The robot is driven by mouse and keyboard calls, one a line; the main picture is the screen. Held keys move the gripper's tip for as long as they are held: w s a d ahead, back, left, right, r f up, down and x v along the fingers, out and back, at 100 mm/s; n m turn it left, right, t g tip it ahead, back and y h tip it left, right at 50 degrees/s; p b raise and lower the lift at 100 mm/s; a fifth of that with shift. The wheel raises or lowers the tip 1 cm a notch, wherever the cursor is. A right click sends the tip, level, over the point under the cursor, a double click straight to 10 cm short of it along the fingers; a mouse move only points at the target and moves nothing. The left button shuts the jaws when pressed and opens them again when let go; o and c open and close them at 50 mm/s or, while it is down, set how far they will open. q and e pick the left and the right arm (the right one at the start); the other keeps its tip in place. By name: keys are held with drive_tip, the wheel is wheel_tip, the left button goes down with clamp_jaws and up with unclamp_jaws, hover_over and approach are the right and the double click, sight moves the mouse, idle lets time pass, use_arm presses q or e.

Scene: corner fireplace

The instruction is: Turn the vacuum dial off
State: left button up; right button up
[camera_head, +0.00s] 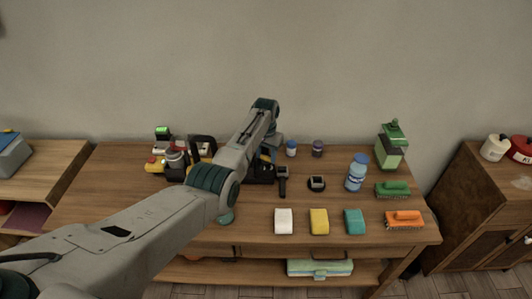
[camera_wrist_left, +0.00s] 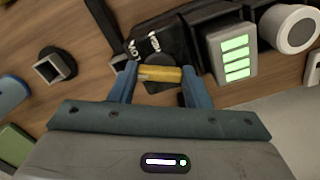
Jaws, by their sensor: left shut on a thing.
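The vacuum is a black device on the wooden table, and part of its body (camera_head: 262,174) shows beneath my left arm in the head view. In the left wrist view its black panel (camera_wrist_left: 165,38) carries two small white labels, seen upside down. The dial is a yellow bar (camera_wrist_left: 160,73) lying nearly level across the picture. My left gripper (camera_wrist_left: 159,71) has its two blue fingers shut on the bar's ends. In the head view the left gripper (camera_head: 268,153) points down at the vacuum, and the arm hides the dial. My right gripper is in neither view.
A grey block with lit green bars (camera_wrist_left: 235,52) and a white cylinder (camera_wrist_left: 289,28) stand close by the panel.

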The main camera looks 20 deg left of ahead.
sight(266, 157)
use_arm(q)
drive_tip(key=n, duration=0.3)
drive_tip(key=shift+r+p, duration=0.1)
drive_tip(key=shift+p, duration=0.25)
drive_tip(key=shift+n, duration=1.3)
drive_tip(key=o, duration=1)
drive_tip(key=shift+r, duration=0.45)
wheel_tip(266, 157, up, 10)
drive_tip(key=shift+f+b, duration=0.1)
drive_tip(key=shift+b, duration=0.5)
